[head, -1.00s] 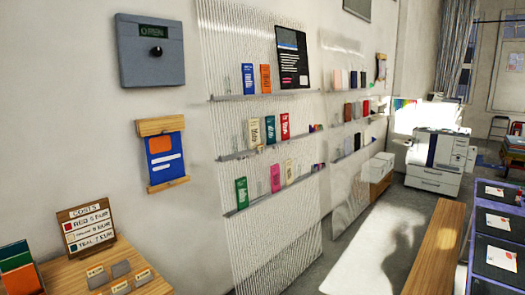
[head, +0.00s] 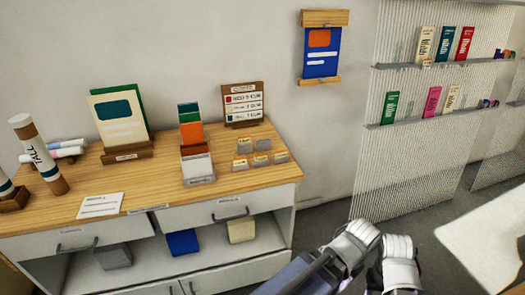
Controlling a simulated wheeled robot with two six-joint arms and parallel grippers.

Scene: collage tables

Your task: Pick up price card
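Several small price cards in grey holders (head: 261,159) stand in two short rows at the right end of the wooden counter top. Their writing is too small to read. A COSTS board (head: 243,104) in a brown wooden frame stands behind them, with coloured squares beside three lines of text. A flat white card (head: 101,205) with writing lies near the counter's front edge at left. My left gripper (head: 357,244) and my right gripper (head: 399,264) are low in the picture, right of the counter and apart from the cards. Their fingers cannot be made out.
A rack of coloured cards (head: 195,150) stands left of the price cards. Drawers (head: 230,212) and open shelves are below. Ribbed wall panels with booklets (head: 440,110) are at right.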

